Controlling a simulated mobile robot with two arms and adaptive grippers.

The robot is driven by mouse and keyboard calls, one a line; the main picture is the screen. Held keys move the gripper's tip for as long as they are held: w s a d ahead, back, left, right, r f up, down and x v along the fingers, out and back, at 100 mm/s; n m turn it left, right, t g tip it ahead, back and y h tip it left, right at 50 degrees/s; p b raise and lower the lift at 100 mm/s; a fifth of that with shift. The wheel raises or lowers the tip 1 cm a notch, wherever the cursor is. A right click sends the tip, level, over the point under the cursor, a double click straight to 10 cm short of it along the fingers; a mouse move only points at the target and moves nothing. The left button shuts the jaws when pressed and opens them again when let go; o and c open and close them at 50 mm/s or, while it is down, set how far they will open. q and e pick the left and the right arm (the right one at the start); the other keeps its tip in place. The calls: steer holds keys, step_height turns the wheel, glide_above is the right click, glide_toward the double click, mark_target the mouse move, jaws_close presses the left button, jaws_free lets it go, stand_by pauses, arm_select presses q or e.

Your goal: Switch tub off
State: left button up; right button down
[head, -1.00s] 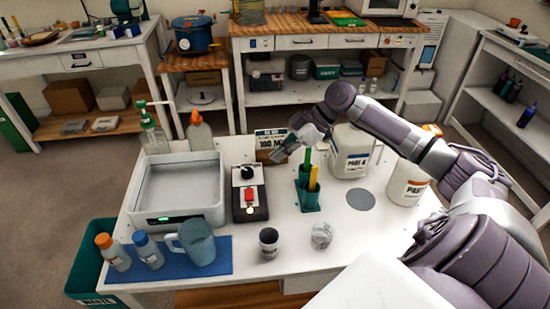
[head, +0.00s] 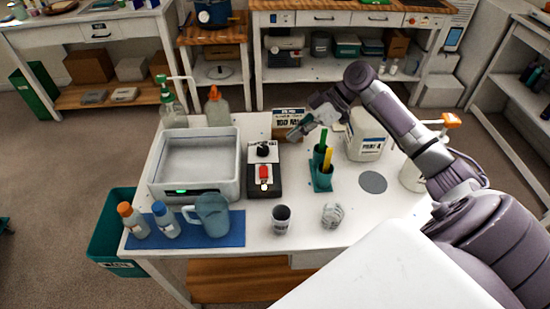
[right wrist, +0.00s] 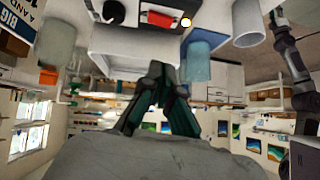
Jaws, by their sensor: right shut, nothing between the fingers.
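The tub (head: 236,180) is a white-grey rectangular basin on the left of the white table, with a green light glowing on its front. Just right of it stands a dark control box (head: 264,187) with a black knob, a red switch (head: 264,172) and a lit lamp at its front. My right gripper (head: 297,132) is shut and empty, above the table behind and right of the box, apart from it. My left gripper is not in view.
A green holder (head: 320,180) with green and yellow handled tools stands right of the box. A cup (head: 281,219) and a clear glass (head: 332,215) stand in front. A jug (head: 210,217) and bottles stand on a blue mat (head: 232,236). A card (head: 289,121) stands behind the gripper.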

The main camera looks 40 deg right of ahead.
steer(key=p, duration=0.3)
glide_above(261, 174)
steer(key=d, duration=0.3)
steer(key=f, duration=0.6)
steer(key=shift+s+f, duration=0.1)
steer(key=shift+s, duration=0.2)
steer(key=f, duration=0.3)
steer(key=shift+s+a+f+p, duration=0.1)
steer(key=shift+a+f+p, duration=0.2)
steer(key=shift+s+f, duration=0.1)
steer(key=shift+f, duration=0.45)
